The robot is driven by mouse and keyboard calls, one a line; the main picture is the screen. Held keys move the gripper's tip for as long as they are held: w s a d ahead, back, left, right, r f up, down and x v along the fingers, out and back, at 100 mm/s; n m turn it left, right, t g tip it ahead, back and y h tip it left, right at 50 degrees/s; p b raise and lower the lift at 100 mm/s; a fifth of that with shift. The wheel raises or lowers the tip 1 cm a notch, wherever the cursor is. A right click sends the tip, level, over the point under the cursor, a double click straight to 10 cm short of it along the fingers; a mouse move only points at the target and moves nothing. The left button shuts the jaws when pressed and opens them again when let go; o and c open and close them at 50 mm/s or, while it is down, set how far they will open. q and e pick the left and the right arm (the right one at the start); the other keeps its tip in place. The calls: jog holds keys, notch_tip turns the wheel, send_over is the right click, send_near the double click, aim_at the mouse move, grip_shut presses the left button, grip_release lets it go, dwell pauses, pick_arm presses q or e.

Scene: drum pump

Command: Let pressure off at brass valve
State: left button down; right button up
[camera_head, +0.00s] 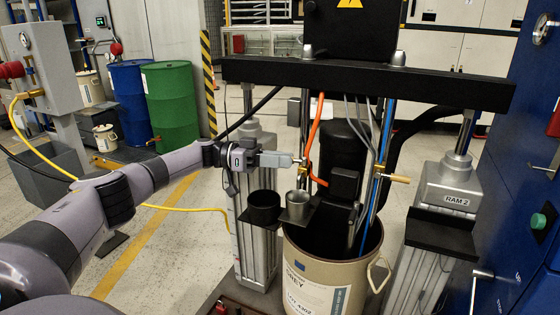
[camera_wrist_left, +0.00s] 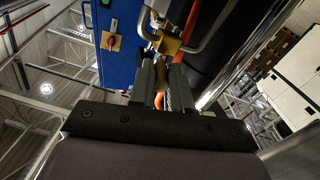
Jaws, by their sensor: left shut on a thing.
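My left gripper (camera_head: 289,160) reaches in from the left to the pump, under the black crossbeam. Its fingers are shut on the brass valve, whose small brass body (camera_head: 302,169) shows just beyond the fingertips beside an orange hose. In the left wrist view the valve's brass block (camera_wrist_left: 174,44) sits just past the fingertips (camera_wrist_left: 160,72), with a brownish handle partly hidden between the fingers. A second brass valve (camera_head: 380,172) with a wooden handle (camera_head: 398,178) sits on the right of the pump. My right gripper is not in view.
The open cream drum (camera_head: 318,275) stands below the pump. A black cup (camera_head: 264,207) and a metal cup (camera_head: 298,204) sit on a bracket close under my left gripper. Ram columns flank the drum. Hoses and blue pipe (camera_head: 383,150) run down the right side.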

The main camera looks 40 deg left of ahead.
pick_arm(q)
jog(key=shift+d, duration=0.15)
jog(key=c, duration=1.1)
grip_release()
jog(key=shift+w, duration=0.1)
jog(key=shift+b+v, duration=0.8)
jog(key=shift+v, duration=2.8)
